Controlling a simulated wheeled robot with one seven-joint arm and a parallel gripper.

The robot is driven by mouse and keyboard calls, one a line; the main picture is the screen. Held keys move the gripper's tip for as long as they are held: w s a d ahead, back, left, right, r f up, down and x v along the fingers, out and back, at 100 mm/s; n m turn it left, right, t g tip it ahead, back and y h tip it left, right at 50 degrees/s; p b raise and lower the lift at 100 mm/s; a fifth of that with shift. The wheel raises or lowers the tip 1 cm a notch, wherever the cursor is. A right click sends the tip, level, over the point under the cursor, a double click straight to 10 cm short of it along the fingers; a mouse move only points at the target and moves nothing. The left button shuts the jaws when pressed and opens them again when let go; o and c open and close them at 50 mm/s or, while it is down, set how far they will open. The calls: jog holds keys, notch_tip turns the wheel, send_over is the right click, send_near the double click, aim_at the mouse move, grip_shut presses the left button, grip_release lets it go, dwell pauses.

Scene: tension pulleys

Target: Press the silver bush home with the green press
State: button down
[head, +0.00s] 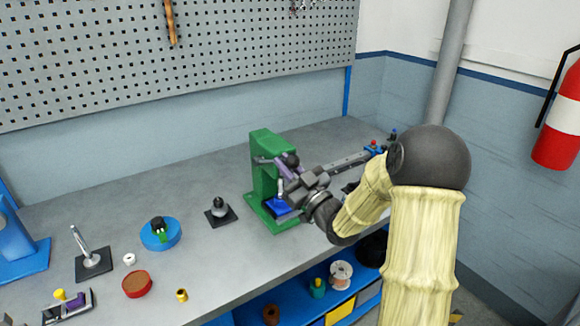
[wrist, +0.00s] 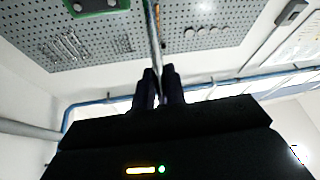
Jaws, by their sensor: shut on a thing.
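The green press (head: 262,160) stands on the grey bench, right of its middle. Its lever, ending in a dark ball knob (head: 291,160), reaches out toward my gripper (head: 286,176). In the wrist view my gripper (wrist: 160,72) has its two dark fingers closed about a thin metal rod, the press lever (wrist: 155,40). The press's green body (wrist: 98,7) shows at the top edge of that view. A blue block (head: 278,207) sits on the press base, with a small silver part just above it. I cannot tell whether that part is the silver bush or the ram.
Left of the press are a black stand with a grey knob (head: 220,212), a blue round holder (head: 160,234), a red dish (head: 137,285) and a small brass bush (head: 182,295). A rail with red and blue parts (head: 373,148) lies behind my arm. A pegboard (wrist: 130,40) hangs behind.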

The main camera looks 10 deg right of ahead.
jog(key=shift+s+f, duration=0.1)
jog(key=shift+f, duration=0.45)
dwell(0.4)
jog(key=c, duration=1.5)
grip_release()
jog(key=shift+a, duration=0.1)
jog(key=shift+o, duration=0.2)
jog(key=shift+r, duration=0.2)
jog(key=b+v, duration=0.5)
jog(key=v, duration=1.2)
jog(key=shift+s, duration=0.2)
jog(key=shift+w, duration=0.1)
